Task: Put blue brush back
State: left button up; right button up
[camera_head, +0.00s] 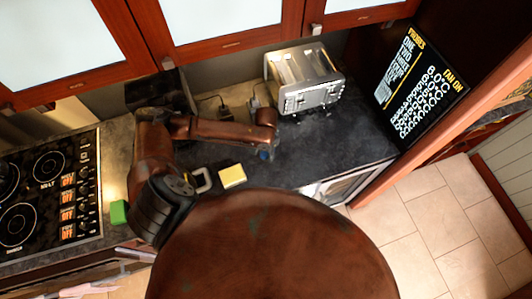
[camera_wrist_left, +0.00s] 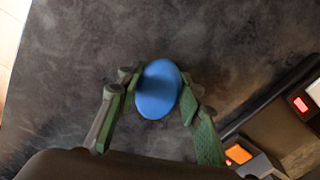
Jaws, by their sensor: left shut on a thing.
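The blue brush (camera_wrist_left: 158,90) shows in the left wrist view as a smooth blue oval between the green-padded fingers of my left gripper (camera_wrist_left: 160,86). The fingers are shut on it from both sides. In the head view my left gripper (camera_head: 266,148) is over the dark counter, in front of the toaster, and only a small bit of blue shows there. Most of the brush is hidden by the gripper in that view. I cannot tell whether the brush touches the counter. My right gripper is not in view.
A silver toaster (camera_head: 303,82) stands behind the gripper. A yellow-and-white sponge (camera_head: 232,176) lies nearer on the dark counter (camera_head: 345,145). A green block (camera_head: 118,212) sits beside the stovetop (camera_head: 48,190). A black lettered board (camera_head: 418,85) stands at the right. Cabinets hang above.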

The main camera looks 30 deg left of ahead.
aim_at(266, 153)
pick_arm(q)
jog(key=o, duration=1.3)
jog(key=shift+f, duration=0.1)
jog(key=shift+c, duration=0.2)
notch_tip(266, 153, up, 12)
jog(key=b, duration=0.1)
jog(key=shift+d, duration=0.1)
